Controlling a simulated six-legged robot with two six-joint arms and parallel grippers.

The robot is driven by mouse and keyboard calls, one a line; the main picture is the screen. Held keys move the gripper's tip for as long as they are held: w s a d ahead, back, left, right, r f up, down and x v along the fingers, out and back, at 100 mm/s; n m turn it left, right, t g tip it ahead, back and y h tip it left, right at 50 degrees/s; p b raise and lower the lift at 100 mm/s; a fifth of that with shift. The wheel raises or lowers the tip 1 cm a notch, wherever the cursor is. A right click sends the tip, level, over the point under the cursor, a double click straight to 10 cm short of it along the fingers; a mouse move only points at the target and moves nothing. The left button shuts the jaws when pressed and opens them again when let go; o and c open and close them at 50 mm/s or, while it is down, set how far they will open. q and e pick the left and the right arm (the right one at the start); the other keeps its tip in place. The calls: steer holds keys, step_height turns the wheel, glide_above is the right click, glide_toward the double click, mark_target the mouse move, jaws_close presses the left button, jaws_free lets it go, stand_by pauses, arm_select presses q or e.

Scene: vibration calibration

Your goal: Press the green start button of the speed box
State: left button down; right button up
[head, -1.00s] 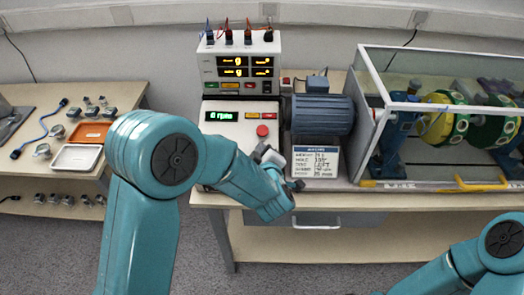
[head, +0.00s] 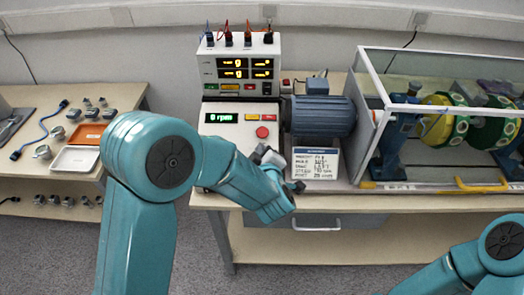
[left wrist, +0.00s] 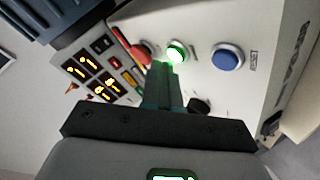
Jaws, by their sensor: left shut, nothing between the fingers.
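The speed box (head: 217,131) is the light panel on the bench with a green-lit readout (head: 221,117) and a red button (head: 262,132). My left arm covers its lower part in the head view. In the left wrist view its green button (left wrist: 177,50) glows brightly, between a red button (left wrist: 143,50) and a blue button (left wrist: 227,57). My left gripper (left wrist: 161,68) is shut and empty, its tips at the lower left edge of the green button. I cannot tell whether they touch it. My right gripper is out of view; only part of that arm shows at bottom right.
A black knob (left wrist: 200,105) sits close right of the fingers. A meter box (head: 239,70) with amber readouts stands behind the speed box. To its right are a blue motor (head: 322,115), a sign (head: 315,164) and a clear-walled case (head: 440,187). A side table (head: 100,127) stands left.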

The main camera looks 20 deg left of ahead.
arm_select(q)
steer(key=shift+s+r, duration=0.15)
steer(key=shift+r, duration=0.1)
steer(key=r+p, duration=0.1)
steer(key=s+r+p, duration=0.1)
steer(key=r, duration=0.1)
steer(key=s+r, duration=0.1)
steer(key=shift+d+r+p, duration=0.25)
steer(key=shift+d+p, duration=0.1)
steer(key=shift+p, duration=0.05)
stand_by(0.9)
